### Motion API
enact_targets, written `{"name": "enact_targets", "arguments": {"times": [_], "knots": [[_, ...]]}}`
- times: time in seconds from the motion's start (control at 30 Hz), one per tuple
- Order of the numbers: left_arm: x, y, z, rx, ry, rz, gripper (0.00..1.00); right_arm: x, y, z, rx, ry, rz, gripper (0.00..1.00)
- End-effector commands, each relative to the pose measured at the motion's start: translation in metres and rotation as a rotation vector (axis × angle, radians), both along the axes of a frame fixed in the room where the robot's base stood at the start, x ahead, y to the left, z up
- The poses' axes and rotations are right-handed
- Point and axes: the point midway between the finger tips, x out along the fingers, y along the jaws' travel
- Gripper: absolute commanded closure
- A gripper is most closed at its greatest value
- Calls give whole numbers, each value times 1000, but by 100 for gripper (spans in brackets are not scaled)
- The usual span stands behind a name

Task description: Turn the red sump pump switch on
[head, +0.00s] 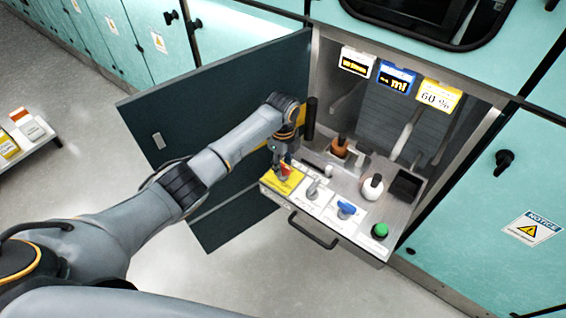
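The red sump pump switch (285,169) sits on the yellow plate (279,184) at the left end of the pulled-out panel (349,227). My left gripper (281,163) is at the red switch, reaching down from above and behind it. Its fingers are small and partly cover the switch, so I cannot tell whether they touch it or how far they are apart. The switch's exact position is not clear. My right gripper is not in view.
Beside the red switch are a grey switch (313,188), a blue switch (346,210) and a green button (380,231). Behind stand an orange-brown bottle (340,146) and a white-topped one (372,187). A dark open door (225,110) stands left, behind my arm. Three displays hang above.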

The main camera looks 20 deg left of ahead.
Motion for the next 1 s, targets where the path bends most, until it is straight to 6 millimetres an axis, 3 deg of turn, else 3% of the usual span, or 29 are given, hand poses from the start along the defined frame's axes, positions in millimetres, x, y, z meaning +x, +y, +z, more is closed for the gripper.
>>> {"name": "enact_targets", "arguments": {"times": [0.27, 0.43, 1.0], "knots": [[0, 0, -1, 0, 0, 0, 64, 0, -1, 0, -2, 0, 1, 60], [0, 0, -1, 0, 0, 0, 99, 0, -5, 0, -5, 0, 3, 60], [0, 0, 2, 0, 0, 114, 100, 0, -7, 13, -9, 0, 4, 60]]}}
